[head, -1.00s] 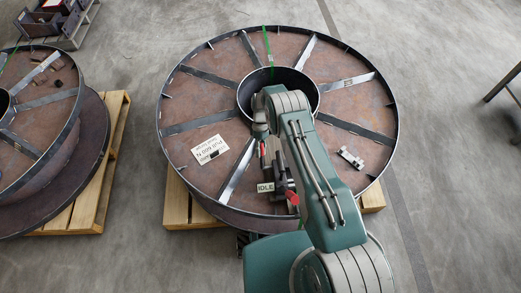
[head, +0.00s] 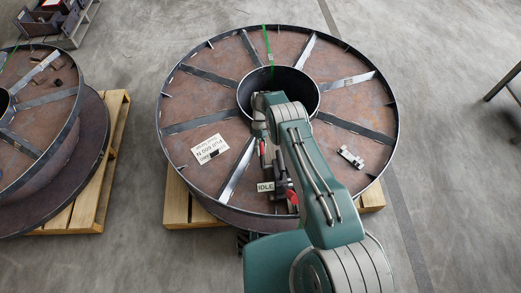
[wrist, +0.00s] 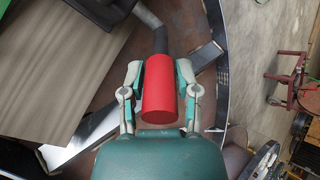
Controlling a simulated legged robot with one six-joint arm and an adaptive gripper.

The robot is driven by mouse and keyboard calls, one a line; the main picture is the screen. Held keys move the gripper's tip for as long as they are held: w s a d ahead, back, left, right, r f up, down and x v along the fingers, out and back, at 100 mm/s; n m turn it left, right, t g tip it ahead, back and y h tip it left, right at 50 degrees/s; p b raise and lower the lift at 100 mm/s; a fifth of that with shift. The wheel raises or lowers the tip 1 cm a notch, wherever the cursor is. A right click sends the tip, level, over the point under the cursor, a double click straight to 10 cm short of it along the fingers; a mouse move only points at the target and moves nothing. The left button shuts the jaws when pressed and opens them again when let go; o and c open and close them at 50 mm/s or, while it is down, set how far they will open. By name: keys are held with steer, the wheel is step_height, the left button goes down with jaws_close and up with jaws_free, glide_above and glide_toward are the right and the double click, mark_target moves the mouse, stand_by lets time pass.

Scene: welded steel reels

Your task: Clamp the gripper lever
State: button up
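A red cylindrical grip (wrist: 160,88) on a dark rod (wrist: 160,38), apparently the lever, lies between the fingers of my gripper (wrist: 160,72) in the wrist view. One finger is on each side, very close to the red surface; I cannot tell whether the pads press on it. In the head view a small red piece (head: 263,147) shows beside my gripper (head: 262,140), above the reel's face. A second red part (head: 293,198) and dark fittings stand near the "IDLE" tag (head: 265,187), partly hidden by my arm.
The large steel reel (head: 200,99) rests on a wooden pallet (head: 177,205). It has radial spokes, a dark central hub (head: 300,88), a "Pull 600 N" label (head: 209,149) and a small metal block (head: 351,157). Another reel (head: 45,160) stands at left. Floor at right is mostly clear.

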mark_target(260, 147)
steer(key=shift+o, duration=0.7)
step_height(260, 147, up, 10)
steer(key=shift+f, duration=0.1)
